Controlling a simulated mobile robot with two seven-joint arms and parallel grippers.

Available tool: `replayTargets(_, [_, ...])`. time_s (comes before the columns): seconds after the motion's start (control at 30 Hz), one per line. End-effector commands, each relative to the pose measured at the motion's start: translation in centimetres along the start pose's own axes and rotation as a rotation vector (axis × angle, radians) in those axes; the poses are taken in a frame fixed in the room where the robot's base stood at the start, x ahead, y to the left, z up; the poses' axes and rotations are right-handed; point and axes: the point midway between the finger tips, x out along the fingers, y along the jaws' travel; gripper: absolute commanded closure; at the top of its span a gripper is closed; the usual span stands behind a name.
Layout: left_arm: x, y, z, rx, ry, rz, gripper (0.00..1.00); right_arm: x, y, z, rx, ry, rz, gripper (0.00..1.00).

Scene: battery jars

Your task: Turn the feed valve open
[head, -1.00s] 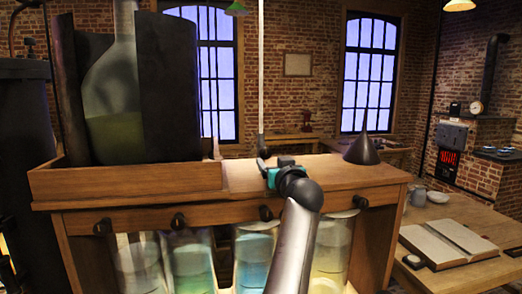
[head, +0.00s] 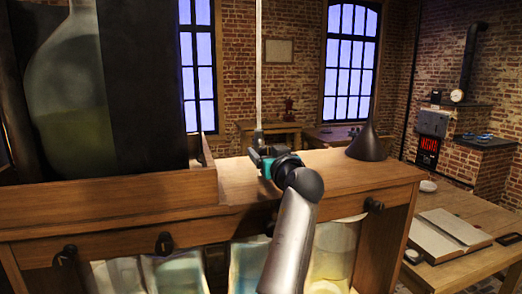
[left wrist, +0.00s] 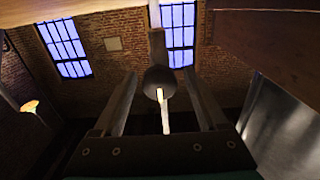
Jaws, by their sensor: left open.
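My left gripper (head: 258,150), teal and dark, is at the wooden bench top, beside the lower end of a thin white vertical rod (head: 259,70). In the left wrist view its two fingers (left wrist: 159,80) are open, with a dark round knob (left wrist: 157,78) between them. I cannot tell whether they touch it. Dark valve-like knobs line the bench's front beam: one at the left (head: 66,255), one in the middle (head: 163,243) and one at the right (head: 373,205). I cannot tell which part is the feed valve. My right gripper is not in view.
A large glass flask (head: 70,110) stands in a wooden tray (head: 110,203) at the left. A dark cone (head: 368,145) stands on the bench's right end. Glass jars (head: 335,250) are below the beam. A lower table (head: 470,260) with an open book is at the right.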

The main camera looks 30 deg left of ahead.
Motion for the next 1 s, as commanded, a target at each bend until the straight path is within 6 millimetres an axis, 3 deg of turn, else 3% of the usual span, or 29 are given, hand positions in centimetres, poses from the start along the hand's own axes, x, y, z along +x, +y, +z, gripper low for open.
replayTargets(0.3, [-0.05,0.04,0.03,0.0,0.0,0.0,0.25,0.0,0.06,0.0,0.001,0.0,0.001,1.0])
replayTargets(0.9, [-0.03,0.02,0.0,0.0,0.0,-0.001,0.92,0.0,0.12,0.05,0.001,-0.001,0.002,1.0])
replayTargets(1.0, [-0.03,0.02,0.0,0.0,0.0,-0.001,1.0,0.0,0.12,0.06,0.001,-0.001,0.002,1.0])
